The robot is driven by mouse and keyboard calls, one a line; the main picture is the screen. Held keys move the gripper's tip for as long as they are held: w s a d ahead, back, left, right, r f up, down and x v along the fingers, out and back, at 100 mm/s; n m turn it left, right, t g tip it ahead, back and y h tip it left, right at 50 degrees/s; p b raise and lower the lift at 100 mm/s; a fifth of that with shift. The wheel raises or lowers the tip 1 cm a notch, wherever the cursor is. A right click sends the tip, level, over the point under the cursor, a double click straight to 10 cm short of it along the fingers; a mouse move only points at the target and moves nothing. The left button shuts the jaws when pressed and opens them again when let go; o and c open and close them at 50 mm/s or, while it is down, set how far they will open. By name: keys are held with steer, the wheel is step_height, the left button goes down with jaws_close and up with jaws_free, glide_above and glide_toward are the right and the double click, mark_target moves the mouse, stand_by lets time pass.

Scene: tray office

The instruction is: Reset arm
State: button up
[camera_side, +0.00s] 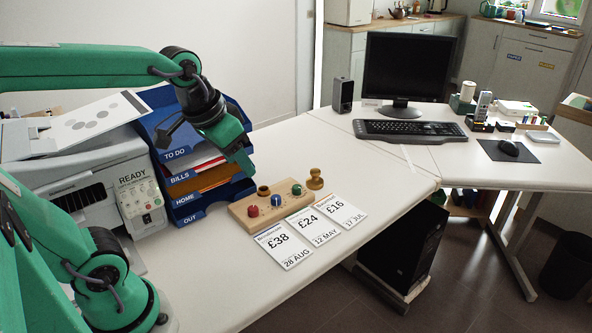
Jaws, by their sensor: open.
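My green arm reaches in from the left. My gripper (208,152) hangs in front of the blue tray stack, a dark finger to the left and a green jaw to the right. It is open, and I see nothing between the fingers. The blue tray stack (199,207) has tiers labelled TO DO, BILLS, HOME and OUT. Papers and an orange-brown folder (205,178) lie in its middle tiers. The upper part of the stack is partly hidden by my gripper.
A wooden stamp block (240,211) with coloured knobs, a brass-coloured stamp (315,180) and three bills (286,246) lie on the desk. A printer (75,165) stands left of the trays. A monitor (408,68) and keyboard (410,131) stand further back. The desk's middle is clear.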

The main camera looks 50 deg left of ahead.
steer(key=shift+t, duration=0.5)
steer(key=shift+s+d+f, duration=0.2)
steer(key=shift+s+f, duration=0.1)
steer(key=shift+s, duration=0.65)
steer(key=shift+s+d+f, duration=0.25)
steer(key=shift+s, duration=0.65)
steer(key=shift+s+d+f, duration=0.2)
steer(key=shift+s+f, duration=0.1)
steer(key=shift+s, duration=0.65)
